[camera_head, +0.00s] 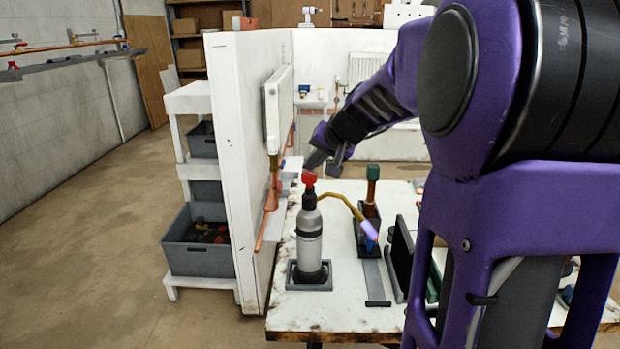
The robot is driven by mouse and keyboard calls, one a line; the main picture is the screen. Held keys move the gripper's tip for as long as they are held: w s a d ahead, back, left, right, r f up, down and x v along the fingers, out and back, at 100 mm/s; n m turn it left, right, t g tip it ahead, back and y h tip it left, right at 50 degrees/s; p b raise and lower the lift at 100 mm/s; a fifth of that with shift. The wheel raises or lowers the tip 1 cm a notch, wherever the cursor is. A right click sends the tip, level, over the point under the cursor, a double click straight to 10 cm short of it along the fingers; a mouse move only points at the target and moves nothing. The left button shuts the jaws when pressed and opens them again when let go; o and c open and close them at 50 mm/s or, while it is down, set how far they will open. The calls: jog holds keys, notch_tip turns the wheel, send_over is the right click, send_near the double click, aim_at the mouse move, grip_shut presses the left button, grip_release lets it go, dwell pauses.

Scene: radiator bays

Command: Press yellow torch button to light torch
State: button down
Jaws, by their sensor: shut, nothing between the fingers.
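The torch (310,245) is a grey cylinder standing upright in a square dark holder at the near left of the bench. It has a black collar and a red top (309,178). A curved brass tube (343,201) runs from it to the right, ending in a pale violet and blue glow (369,231) that looks like a flame. I cannot make out a separate yellow button. My gripper (322,164) is shut and empty, behind and above the torch top in the picture, apart from it as far as I can tell. Its fingertips are small and dark.
The white bench (335,304) carries a dark stand (368,240) with a green-topped copper-coloured tool and upright dark plates (402,255) to its right. A white partition (238,150) with a radiator (279,108) and copper pipes borders the left. Grey bins (200,262) stand beyond it; floor at left is clear.

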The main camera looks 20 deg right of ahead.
notch_tip(320, 180, up, 5)
jog(key=p, duration=0.2)
jog(key=shift+f+p, duration=0.2)
jog(key=shift+p, duration=0.2)
